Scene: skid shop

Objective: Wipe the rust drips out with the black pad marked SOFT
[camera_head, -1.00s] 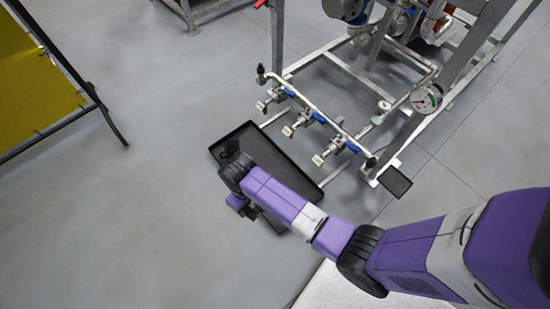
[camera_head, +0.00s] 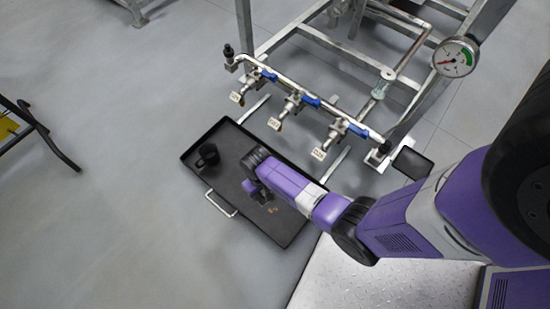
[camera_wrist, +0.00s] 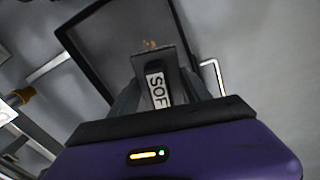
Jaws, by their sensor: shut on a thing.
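The black drip tray (camera_head: 222,182) lies on the floor below the valves, a wire handle on its near side. Small orange-brown rust drips (camera_head: 271,209) lie on its floor; they also show just beyond the pad in the wrist view (camera_wrist: 151,44). My gripper (camera_head: 258,190) is over the middle of the tray, partly hidden by my arm. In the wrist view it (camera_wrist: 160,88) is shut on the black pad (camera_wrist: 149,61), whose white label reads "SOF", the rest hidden. I cannot tell whether the pad touches the tray floor.
A black cup-like thing (camera_head: 208,155) stands in the tray's left end. A pipe with several blue-handled tagged valves (camera_head: 299,101) runs above the far side. A pressure gauge (camera_head: 455,57) and a small dark tray (camera_head: 411,162) are right.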

